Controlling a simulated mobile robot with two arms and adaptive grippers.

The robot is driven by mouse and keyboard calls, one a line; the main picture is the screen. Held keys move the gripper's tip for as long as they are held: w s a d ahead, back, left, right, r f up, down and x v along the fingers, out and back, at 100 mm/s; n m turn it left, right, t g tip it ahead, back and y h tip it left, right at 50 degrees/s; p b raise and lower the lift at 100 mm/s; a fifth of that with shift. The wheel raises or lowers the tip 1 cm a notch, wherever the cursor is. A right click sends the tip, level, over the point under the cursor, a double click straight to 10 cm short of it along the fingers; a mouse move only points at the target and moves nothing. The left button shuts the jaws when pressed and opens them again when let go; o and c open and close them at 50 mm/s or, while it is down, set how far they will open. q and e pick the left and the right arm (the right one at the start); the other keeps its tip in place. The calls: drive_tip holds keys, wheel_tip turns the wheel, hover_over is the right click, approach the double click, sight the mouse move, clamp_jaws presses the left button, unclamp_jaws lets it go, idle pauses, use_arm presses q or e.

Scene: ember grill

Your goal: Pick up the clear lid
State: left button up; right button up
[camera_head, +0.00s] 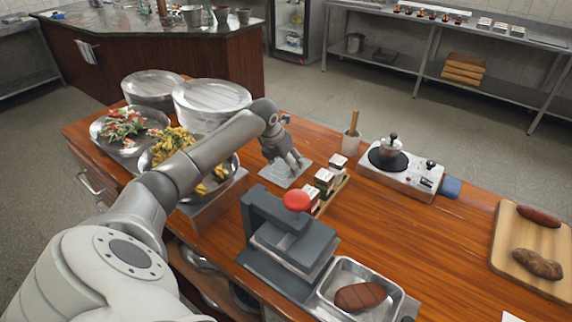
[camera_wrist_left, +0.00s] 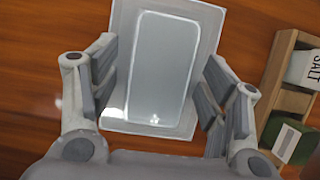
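The clear lid (camera_wrist_left: 160,65) is a flat, see-through rectangle with a paler rim and a raised middle, lying on the wooden counter. In the head view the lid (camera_head: 278,179) shows partly beneath my left gripper (camera_head: 291,163), which points down over it. In the left wrist view my left gripper (camera_wrist_left: 160,92) is open, with one finger pair at each long side of the lid and nothing held between them. I cannot tell whether the fingers touch it. My right gripper is not in view.
A wooden rack of spice boxes (camera_head: 324,182) stands just right of the lid. A press with a red knob (camera_head: 297,201) is in front. Bowls of food (camera_head: 125,128) are at left. A burner (camera_head: 401,169) and a cutting board (camera_head: 503,245) are at right.

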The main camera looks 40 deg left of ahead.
use_arm(q)
drive_tip(key=shift+s, duration=0.1)
drive_tip(key=c, duration=0.4)
drive_tip(key=shift+d+f, duration=0.1)
drive_tip(key=shift+c, duration=0.2)
drive_tip(key=shift+f, duration=0.1)
